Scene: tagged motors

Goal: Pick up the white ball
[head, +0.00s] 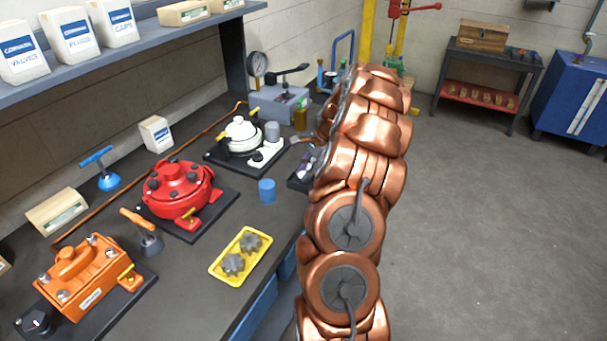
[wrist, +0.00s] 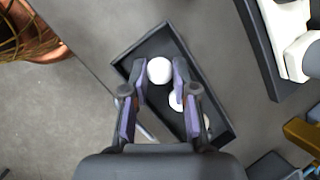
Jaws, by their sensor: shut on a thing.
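A white ball (wrist: 159,70) sits between the fingertips of my gripper (wrist: 159,80) in the wrist view. The fingers are closed against its two sides. The ball is over the upper part of a dark rectangular tray (wrist: 151,46); I cannot tell whether it still touches the tray floor. A second white ball (wrist: 176,101) lies in the tray, partly hidden by the right finger. Another pale ball shows only in part lower right. In the head view the tray (head: 297,181) is at the bench edge, partly hidden by my copper arm.
A white motor (head: 241,133) stands on a black base beside the tray. A blue cylinder (head: 267,190), a yellow tray (head: 218,268) with grey gears, a red motor (head: 178,189) and an orange motor (head: 84,275) are on the bench.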

